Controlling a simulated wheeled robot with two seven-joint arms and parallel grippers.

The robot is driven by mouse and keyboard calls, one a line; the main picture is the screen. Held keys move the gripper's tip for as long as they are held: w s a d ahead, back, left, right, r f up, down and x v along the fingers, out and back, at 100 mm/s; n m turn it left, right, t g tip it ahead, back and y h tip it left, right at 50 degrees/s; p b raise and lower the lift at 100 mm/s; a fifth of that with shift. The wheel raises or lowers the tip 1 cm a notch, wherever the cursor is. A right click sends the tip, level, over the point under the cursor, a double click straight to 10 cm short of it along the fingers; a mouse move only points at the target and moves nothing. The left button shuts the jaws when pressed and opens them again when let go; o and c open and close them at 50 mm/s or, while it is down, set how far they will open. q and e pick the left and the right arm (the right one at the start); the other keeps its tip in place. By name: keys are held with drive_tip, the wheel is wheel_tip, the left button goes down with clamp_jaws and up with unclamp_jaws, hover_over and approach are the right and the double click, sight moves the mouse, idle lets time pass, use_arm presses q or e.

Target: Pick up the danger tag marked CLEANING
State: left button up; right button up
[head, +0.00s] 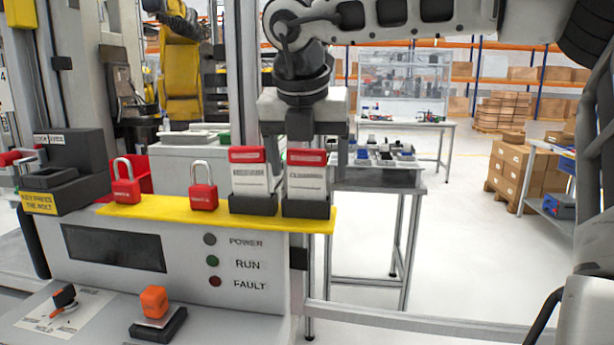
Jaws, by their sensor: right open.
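The danger tag that seems to read CLEANING (306,184) is a white card with a red top. It stands upright in a dark holder (306,209) at the right end of a yellow shelf (165,211). A similar tag (249,181) with small, unclear lettering stands in its own holder just to the left. My right gripper (306,152) points down over the CLEANING tag, open, with one finger showing to the right of the tag's red top. I cannot tell whether the fingers touch the tag. My left gripper is out of view.
Two red padlocks (126,190) (203,195) stand on the shelf to the left. A dark key box (60,175) is at the far left. A bench (378,178) with small parts stands behind.

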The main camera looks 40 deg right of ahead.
drive_tip(key=shift+w+d+f, duration=0.15)
drive_tip(key=shift+w, duration=0.15)
drive_tip(key=shift+c, duration=0.9)
drive_tip(key=c, duration=0.5)
drive_tip(key=shift+s, duration=0.1)
drive_tip(key=c, duration=0.4)
drive_tip(key=shift+o, duration=0.2)
drive_tip(key=shift+r, duration=0.25)
